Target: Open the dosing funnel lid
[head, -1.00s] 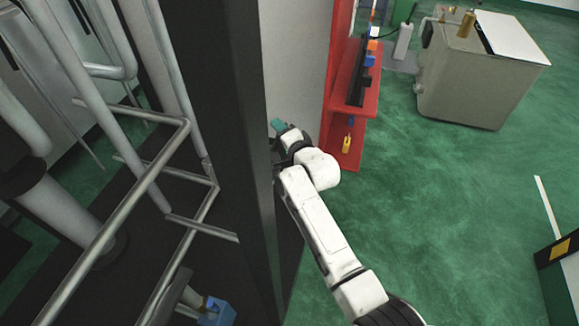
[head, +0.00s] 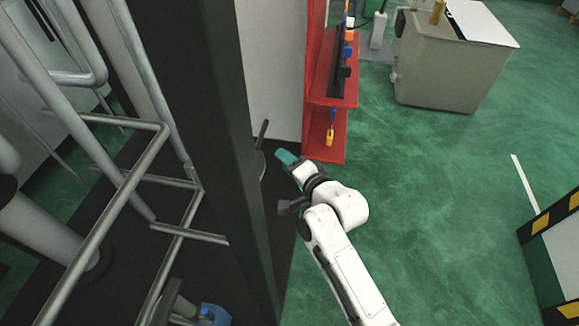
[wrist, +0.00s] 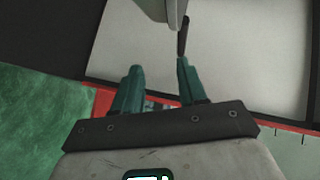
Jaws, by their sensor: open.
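My gripper (head: 286,157) has teal fingers and is in the air just right of the dark upright post. In the wrist view its two fingers (wrist: 157,78) are apart with nothing between them. A grey rounded piece (wrist: 158,8), perhaps part of the dosing funnel or its lid, shows at the top of the wrist view. A dark thin handle (wrist: 183,36) hangs beside it, just beyond the right fingertip. In the head view the dark handle (head: 263,132) stands left of my gripper. The post hides most of the funnel, and I cannot tell the lid's state.
The dark post (head: 215,120) and grey metal rails (head: 120,180) fill the left side. A red rack (head: 325,130) with small coloured items stands beyond my gripper. A beige cabinet (head: 440,75) is at the back.

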